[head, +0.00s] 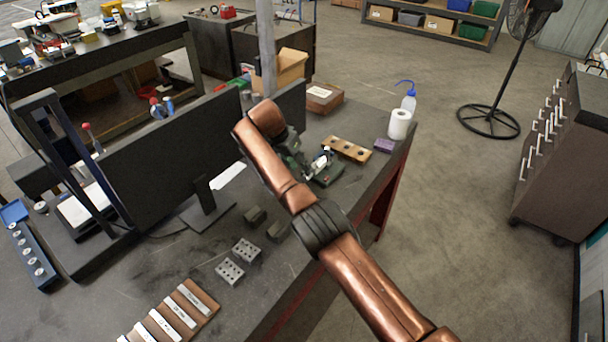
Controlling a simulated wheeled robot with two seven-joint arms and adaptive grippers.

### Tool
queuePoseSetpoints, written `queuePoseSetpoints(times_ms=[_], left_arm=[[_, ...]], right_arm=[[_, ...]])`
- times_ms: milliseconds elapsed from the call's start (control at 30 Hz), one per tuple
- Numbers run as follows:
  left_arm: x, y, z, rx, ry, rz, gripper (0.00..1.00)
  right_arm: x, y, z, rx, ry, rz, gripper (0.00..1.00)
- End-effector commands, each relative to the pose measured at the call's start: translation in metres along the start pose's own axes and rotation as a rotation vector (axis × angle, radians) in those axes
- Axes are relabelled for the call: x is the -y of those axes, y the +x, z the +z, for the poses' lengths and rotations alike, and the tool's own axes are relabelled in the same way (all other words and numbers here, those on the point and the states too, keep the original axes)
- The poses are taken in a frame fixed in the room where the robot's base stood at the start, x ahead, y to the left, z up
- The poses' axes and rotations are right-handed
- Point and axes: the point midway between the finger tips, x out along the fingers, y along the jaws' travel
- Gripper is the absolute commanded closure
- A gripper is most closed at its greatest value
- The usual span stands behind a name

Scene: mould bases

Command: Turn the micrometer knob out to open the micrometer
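My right arm crosses the bench from the lower right, and its copper links cover part of the scene. My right gripper (303,165) is dark and small, partly hidden behind the forearm. It is close beside a small green device with a silver-white part (326,172), which looks like the micrometer on its stand. The knob is too small to make out. I cannot tell whether the gripper touches it or whether its fingers are open or shut. My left gripper is not in view.
Near the device are a wooden block with holes (347,149), a purple box (384,145), a white roll (399,124) and a wash bottle (409,101). A monitor (165,155) stands to the left. Perforated metal blocks (230,271) lie nearer. The bench's right edge is close.

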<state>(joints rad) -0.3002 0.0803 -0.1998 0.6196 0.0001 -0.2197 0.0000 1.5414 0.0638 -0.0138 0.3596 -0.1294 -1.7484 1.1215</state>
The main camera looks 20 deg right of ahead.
Motion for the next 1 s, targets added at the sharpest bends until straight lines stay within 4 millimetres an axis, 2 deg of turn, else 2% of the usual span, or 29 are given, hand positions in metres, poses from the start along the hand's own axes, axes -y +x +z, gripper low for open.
queuePoseSetpoints(times_ms=[33,100,300,867,1000], left_arm=[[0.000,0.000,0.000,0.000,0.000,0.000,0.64],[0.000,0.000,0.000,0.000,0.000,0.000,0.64],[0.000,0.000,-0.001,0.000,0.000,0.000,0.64],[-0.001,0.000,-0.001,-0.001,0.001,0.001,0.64],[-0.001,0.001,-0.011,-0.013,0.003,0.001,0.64]], right_arm=[[0.001,-0.012,0.000,-0.002,0.000,-0.003,0.64],[0.001,-0.024,0.000,-0.001,0.000,-0.002,0.64],[0.001,-0.045,0.001,0.000,0.000,0.000,0.64],[0.000,-0.048,0.001,0.000,0.000,0.000,0.64],[-0.003,-0.047,-0.002,0.000,0.004,0.002,0.64]])
